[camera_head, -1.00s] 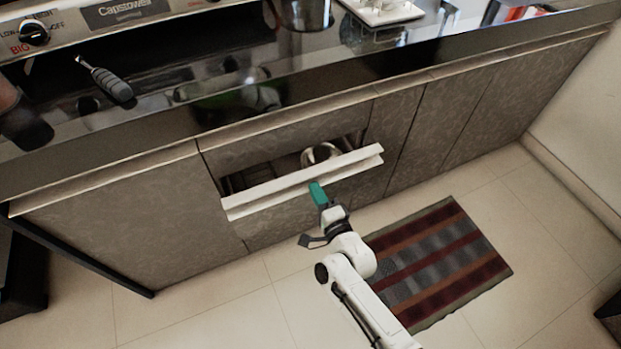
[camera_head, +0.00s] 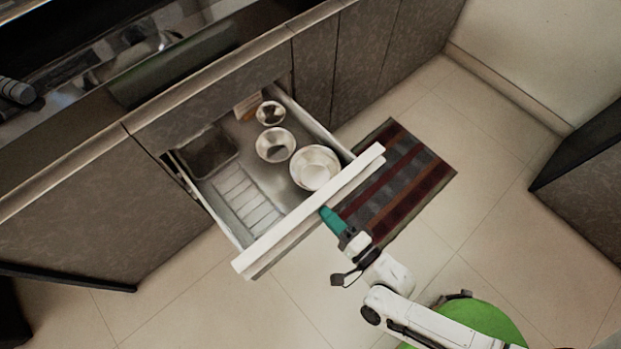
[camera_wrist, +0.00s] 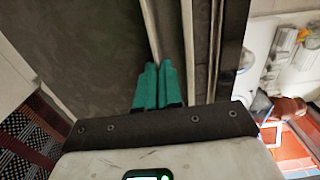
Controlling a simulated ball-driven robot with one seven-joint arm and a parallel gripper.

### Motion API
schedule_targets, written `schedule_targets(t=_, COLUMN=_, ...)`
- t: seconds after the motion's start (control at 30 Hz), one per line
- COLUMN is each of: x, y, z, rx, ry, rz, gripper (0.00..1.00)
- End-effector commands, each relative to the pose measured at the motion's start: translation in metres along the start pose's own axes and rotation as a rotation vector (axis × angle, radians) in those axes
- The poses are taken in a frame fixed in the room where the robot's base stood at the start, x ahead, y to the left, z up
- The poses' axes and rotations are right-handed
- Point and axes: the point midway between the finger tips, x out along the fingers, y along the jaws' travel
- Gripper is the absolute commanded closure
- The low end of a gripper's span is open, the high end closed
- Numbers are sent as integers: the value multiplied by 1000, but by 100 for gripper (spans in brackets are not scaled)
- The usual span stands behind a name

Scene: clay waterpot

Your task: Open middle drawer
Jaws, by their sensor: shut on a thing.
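The drawer (camera_head: 257,246) is pulled well out of the dark cabinet, and its inside shows. Its pale front edge runs diagonally in the head view. My gripper (camera_head: 329,214) has teal fingers and meets the outer side of the drawer front, right of its middle. In the wrist view the teal fingers (camera_wrist: 158,84) are close together against the pale edge strip of the drawer front (camera_wrist: 168,35). The fingers are shut on this front edge; the exact contact is partly hidden.
Inside the drawer lie several metal bowls (camera_head: 314,167), a dark tray (camera_head: 206,152) and a ribbed rack (camera_head: 245,200). A striped rug (camera_head: 408,170) lies on the tiled floor to the right. The counter (camera_head: 75,150) runs above the cabinets. A dark cabinet (camera_head: 590,190) stands at far right.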

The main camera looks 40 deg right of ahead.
Motion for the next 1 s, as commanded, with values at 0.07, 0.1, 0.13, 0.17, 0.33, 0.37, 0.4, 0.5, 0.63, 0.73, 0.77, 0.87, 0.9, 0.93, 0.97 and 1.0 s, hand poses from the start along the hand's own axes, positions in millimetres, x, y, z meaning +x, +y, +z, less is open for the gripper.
schedule_targets(t=0.07, x=-17, y=2, z=0, rx=-1, ry=-2, rz=6, gripper=100)
schedule_targets(t=0.1, x=-23, y=2, z=0, rx=0, ry=-2, rz=6, gripper=100)
schedule_targets(t=0.13, x=-28, y=2, z=0, rx=0, ry=-2, rz=7, gripper=100)
schedule_targets(t=0.17, x=-32, y=2, z=0, rx=0, ry=-1, rz=6, gripper=100)
schedule_targets(t=0.33, x=-47, y=2, z=0, rx=1, ry=-1, rz=5, gripper=100)
schedule_targets(t=0.37, x=-49, y=2, z=0, rx=1, ry=-1, rz=4, gripper=100)
schedule_targets(t=0.4, x=-51, y=1, z=0, rx=1, ry=-1, rz=4, gripper=100)
schedule_targets(t=0.5, x=-54, y=1, z=0, rx=1, ry=-1, rz=4, gripper=100)
schedule_targets(t=0.63, x=-55, y=1, z=0, rx=1, ry=-1, rz=4, gripper=100)
schedule_targets(t=0.73, x=-54, y=1, z=0, rx=1, ry=-1, rz=4, gripper=100)
schedule_targets(t=0.77, x=-54, y=2, z=0, rx=1, ry=-1, rz=4, gripper=100)
schedule_targets(t=0.87, x=-54, y=2, z=0, rx=1, ry=-1, rz=4, gripper=100)
schedule_targets(t=0.9, x=-54, y=2, z=0, rx=1, ry=-1, rz=4, gripper=91)
schedule_targets(t=0.93, x=-54, y=1, z=0, rx=1, ry=-1, rz=3, gripper=88)
schedule_targets(t=0.97, x=-54, y=1, z=0, rx=1, ry=-1, rz=3, gripper=85)
schedule_targets(t=1.0, x=-54, y=1, z=0, rx=1, ry=-1, rz=3, gripper=81)
